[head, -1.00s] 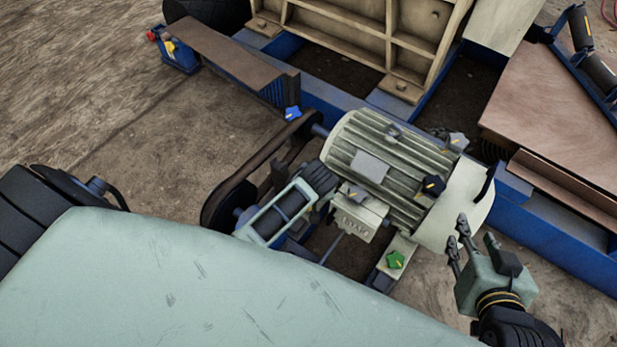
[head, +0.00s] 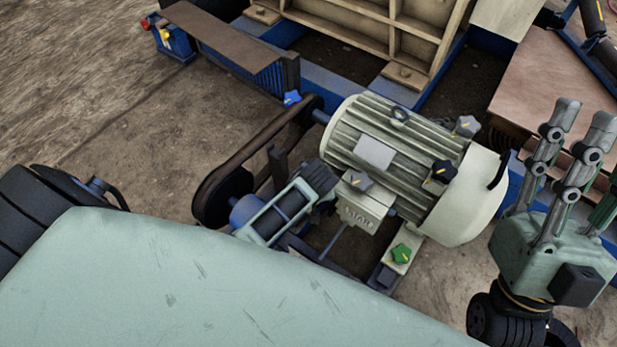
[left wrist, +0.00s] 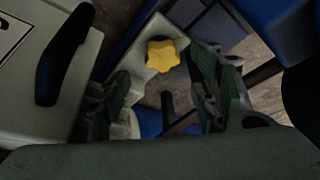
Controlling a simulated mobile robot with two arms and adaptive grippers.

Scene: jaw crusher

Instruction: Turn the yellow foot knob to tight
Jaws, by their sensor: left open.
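The yellow foot knob (left wrist: 162,55) is a lobed knob on a pale foot plate in the upper middle of the left wrist view. My left gripper (left wrist: 164,80) is open, with its dark green fingers either side below the knob and a gap between them. Whether any finger touches the knob cannot be told. I cannot make out the yellow foot knob or my left gripper in the head view. My right gripper (head: 588,135) is at the right of the head view, fingers up and apart, empty.
The ribbed motor (head: 395,150) stands mid-view with a black knob (head: 443,171) and grey knobs. A green knob (head: 400,253) sits on a near foot. A blue knob (head: 291,98) is by the belt guard (head: 235,165). A black handle (left wrist: 64,62) shows in the left wrist view.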

